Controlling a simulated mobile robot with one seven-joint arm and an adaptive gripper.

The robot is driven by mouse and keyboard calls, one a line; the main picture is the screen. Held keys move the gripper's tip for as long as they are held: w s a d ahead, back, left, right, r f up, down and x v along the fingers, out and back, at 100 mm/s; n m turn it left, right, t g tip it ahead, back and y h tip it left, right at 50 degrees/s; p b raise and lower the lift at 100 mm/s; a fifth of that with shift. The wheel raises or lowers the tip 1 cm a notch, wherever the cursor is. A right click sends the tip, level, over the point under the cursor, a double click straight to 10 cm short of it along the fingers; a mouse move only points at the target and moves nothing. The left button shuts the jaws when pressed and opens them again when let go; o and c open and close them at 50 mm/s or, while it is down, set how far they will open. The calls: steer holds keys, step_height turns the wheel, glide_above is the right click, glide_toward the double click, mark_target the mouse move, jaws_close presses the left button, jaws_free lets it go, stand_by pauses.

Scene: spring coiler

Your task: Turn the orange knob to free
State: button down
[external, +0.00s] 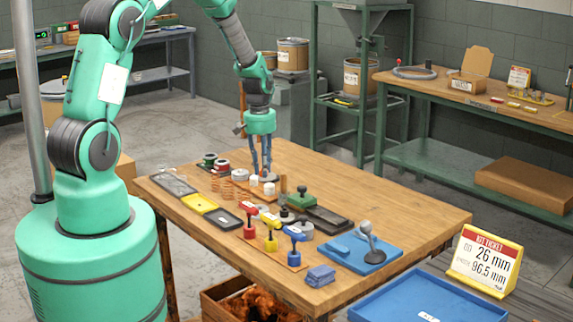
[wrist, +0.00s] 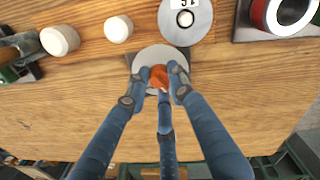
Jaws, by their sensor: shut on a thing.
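The orange knob (wrist: 158,77) sits in the middle of a round grey disc on the wooden table in the wrist view. My gripper (wrist: 160,80) is over the disc, with its blue fingers closed around the knob from several sides. The fingers hide part of the knob, and no marking for free can be read. In the external view my gripper (external: 267,172) reaches straight down to the grey disc (external: 268,178) near the far side of the table. The knob itself is too small to make out there.
White cylinders (wrist: 60,40) and a numbered grey disc (wrist: 186,18) stand close to the knob. A red-ringed spool (wrist: 280,14) is at the right. Coloured toggle clamps (external: 270,240), trays and a blue plate (external: 362,252) crowd the table's front. Bare wood lies at its right corner.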

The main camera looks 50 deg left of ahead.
steer(key=c, duration=1.6)
jaws_free()
steer(key=shift+w+a+r, duration=0.1)
steer(key=shift+w+r, duration=0.05)
steer(key=shift+w, duration=0.05)
steer(key=shift+c, duration=0.2)
steer(key=shift+o, duration=0.6)
steer(key=shift+s, duration=0.1)
step_height(320, 180, up, 12)
steer(key=shift+s+a, duration=0.15)
steer(key=shift+a, duration=0.1)
